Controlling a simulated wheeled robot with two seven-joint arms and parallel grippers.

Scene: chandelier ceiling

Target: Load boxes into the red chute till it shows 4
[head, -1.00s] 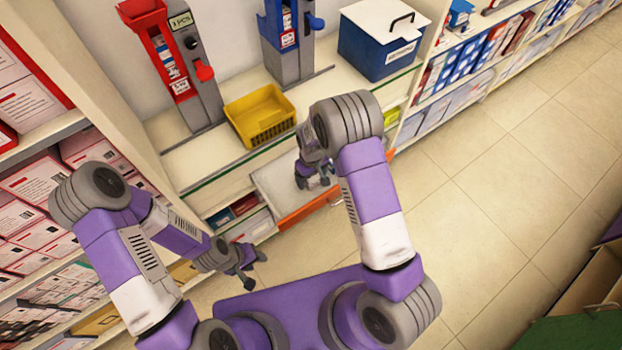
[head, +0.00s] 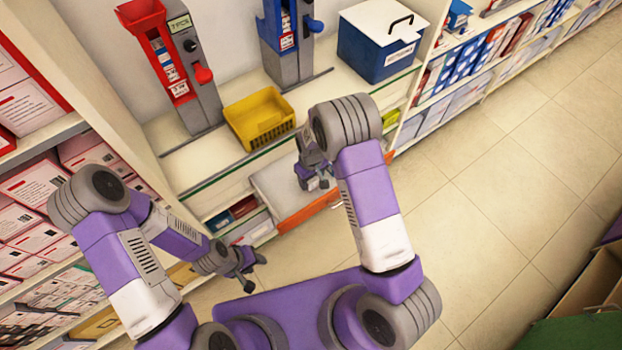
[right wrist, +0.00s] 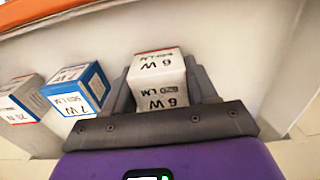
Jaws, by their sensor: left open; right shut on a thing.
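The red chute (head: 172,58) stands upright on the counter at the upper left of the head view, with a small PCS display (head: 180,23) whose digit is too small to read surely. My right gripper (head: 315,184) is low over an open white drawer (head: 278,184) with an orange front. In the right wrist view, this gripper is shut on a white 6 W 820 LM box (right wrist: 158,80). A blue-and-white 7 W box (right wrist: 78,88) and a red-and-white box (right wrist: 20,98) stand to its left, apart from it. My left gripper (head: 250,270) is open and empty, near the left shelves.
A blue chute (head: 288,35) stands right of the red one. A yellow basket (head: 260,118) sits on the counter between and in front of them. A blue lidded bin (head: 380,50) is farther right. Stocked shelves (head: 35,185) line the left side.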

